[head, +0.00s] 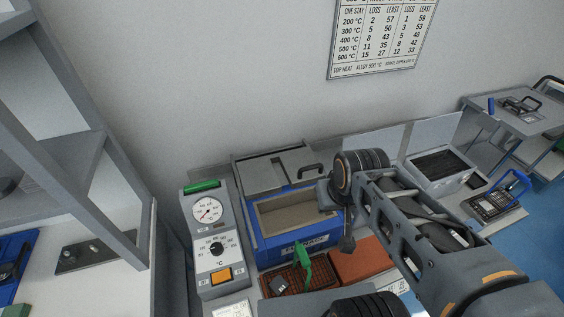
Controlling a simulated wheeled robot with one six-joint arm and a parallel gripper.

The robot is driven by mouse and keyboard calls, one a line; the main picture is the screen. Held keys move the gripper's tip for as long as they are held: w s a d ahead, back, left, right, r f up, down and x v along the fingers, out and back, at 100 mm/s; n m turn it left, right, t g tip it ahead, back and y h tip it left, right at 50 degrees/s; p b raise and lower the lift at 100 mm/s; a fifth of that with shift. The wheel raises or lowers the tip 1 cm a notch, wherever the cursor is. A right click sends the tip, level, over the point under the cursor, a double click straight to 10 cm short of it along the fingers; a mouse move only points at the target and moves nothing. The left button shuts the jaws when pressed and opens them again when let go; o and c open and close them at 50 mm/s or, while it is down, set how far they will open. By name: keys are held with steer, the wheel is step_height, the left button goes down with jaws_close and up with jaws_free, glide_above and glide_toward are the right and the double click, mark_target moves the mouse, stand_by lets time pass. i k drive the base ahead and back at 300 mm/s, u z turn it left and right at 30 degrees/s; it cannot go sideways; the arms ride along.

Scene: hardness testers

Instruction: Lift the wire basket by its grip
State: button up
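A brown mesh tray, which looks like a wire basket (294,279), sits low in front of the blue bath, with an upright green grip (304,266) and a small dark block in it. A dark rack with a blue looped handle (513,186) lies on the right; I cannot tell whether it is also a wire basket. My arm reaches in from the lower right. My gripper (347,243) points down at the bath's right front corner, above and right of the green grip and apart from it. Its fingers are too small and dark to show whether they are open.
A blue open-topped bath (294,214) with a grey lid stands behind the basket. A grey control box (213,240) with a dial stands on its left. A reddish-brown block (362,259) lies right of the basket. A light grey case (437,168) is farther right. Grey shelving fills the left.

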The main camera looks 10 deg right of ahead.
mark_target(300, 249)
steer(key=u, duration=0.3)
steer(key=k, duration=1.8)
steer(key=u, duration=0.85)
steer(key=i, duration=1.25)
steer(key=z, duration=0.5)
